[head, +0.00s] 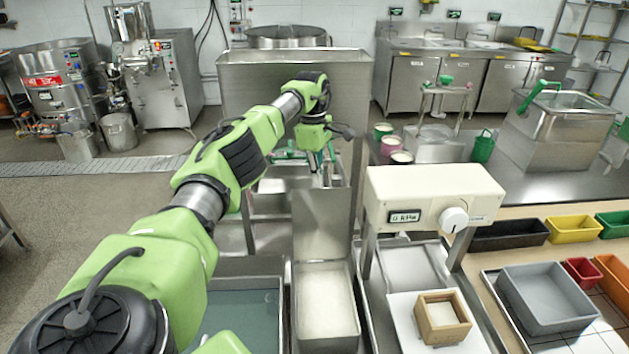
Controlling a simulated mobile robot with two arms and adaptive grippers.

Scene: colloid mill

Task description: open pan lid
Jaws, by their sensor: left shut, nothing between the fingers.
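My left arm reaches in from the lower left to the middle. Its gripper (325,178) points down and is shut with nothing in it, in front of the large steel tank (292,78). A steel pan (327,342) with pale white contents stands nearer, at the bottom centre. A flat steel panel (320,226) stands upright at its back edge, like a raised lid; I cannot tell if it is hinged there. The gripper is beyond the panel's top edge; contact cannot be told. Green bars (287,156) lie just left of the gripper. My right gripper is out of view.
A cream press head (433,193) with a dial stands right of the pan, above a wooden frame (443,318). A basin of greenish liquid (240,318) is left of the pan. A grey bin (545,295) stands at right. Floor at left is clear.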

